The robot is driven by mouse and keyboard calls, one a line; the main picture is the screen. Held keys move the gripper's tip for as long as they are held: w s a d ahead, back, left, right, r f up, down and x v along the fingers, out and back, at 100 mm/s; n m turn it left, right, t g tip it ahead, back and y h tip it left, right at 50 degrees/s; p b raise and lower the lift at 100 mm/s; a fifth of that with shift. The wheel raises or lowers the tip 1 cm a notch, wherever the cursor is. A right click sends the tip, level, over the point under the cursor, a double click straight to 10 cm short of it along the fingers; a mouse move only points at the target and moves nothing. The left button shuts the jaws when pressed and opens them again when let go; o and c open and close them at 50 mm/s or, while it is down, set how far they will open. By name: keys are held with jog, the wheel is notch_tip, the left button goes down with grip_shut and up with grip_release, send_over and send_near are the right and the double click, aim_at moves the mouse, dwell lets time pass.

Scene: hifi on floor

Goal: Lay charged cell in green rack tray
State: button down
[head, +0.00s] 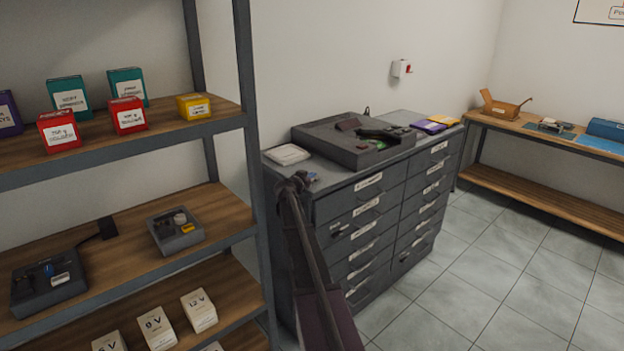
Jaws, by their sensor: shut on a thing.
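My gripper (304,180) is at the end of my arm, at the near left corner of the grey drawer cabinet (400,205). It is shut on a small blue-grey thing (313,177), too small here to tell whether it is the charged cell. I cannot tell whether this thing touches the cabinet top. I cannot make out a green rack tray. A dark tray-like unit (325,140) on the cabinet holds small parts, with a green patch (377,146) among them. A dark unit (25,300) on the left shelf holds a blue part (48,270).
A grey tray (160,243) with small parts sits on the middle shelf at left. Red, teal and yellow boxes stand above it. A shelf post (250,130) rises just left of my gripper. A white flat item (288,154) lies on the cabinet. Floor at right is clear.

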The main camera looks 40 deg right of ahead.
jog(key=shift+s+f+b, duration=0.1)
jog(key=shift+f+b, duration=0.2)
jog(key=shift+b, duration=0.1)
jog(key=shift+c, duration=1.9)
grip_release()
jog(key=shift+a, duration=0.1)
jog(key=shift+r, duration=0.1)
jog(key=shift+a+r+p, duration=0.15)
jog(key=shift+r+p, duration=0.1)
jog(key=shift+p, duration=0.25)
jog(key=p+v, duration=0.2)
jog(key=v, duration=0.9)
jog(key=shift+a, duration=0.2)
jog(key=shift+s, duration=0.2)
